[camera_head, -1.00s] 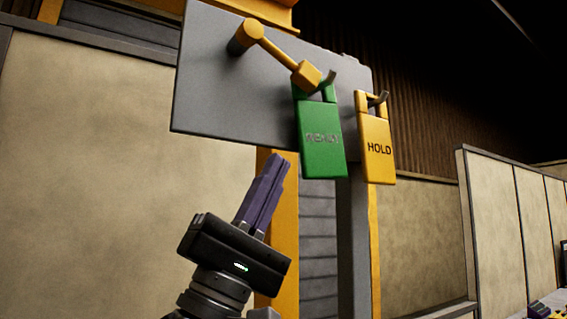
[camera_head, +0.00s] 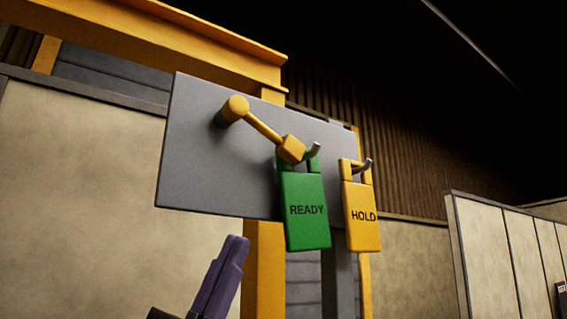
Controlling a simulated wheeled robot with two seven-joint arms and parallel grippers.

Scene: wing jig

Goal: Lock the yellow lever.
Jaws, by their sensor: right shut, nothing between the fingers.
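The yellow lever (camera_head: 262,127) is mounted on a grey panel (camera_head: 190,170). It slopes down to the right from its round pivot, and its block-shaped end is by the hook of the green READY tag (camera_head: 306,225). The yellow HOLD tag (camera_head: 362,232) hangs on another hook to the right. My right gripper (camera_head: 238,242) is at the bottom, below the panel and left of the READY tag. Its purple fingers are shut together, empty, and apart from the lever. My left gripper does not show.
A yellow post (camera_head: 263,275) and a grey post (camera_head: 337,285) stand below the panel. A yellow beam (camera_head: 190,35) runs above it. Beige partitions (camera_head: 80,200) stand at the left and right. The space in front of the panel's left part is clear.

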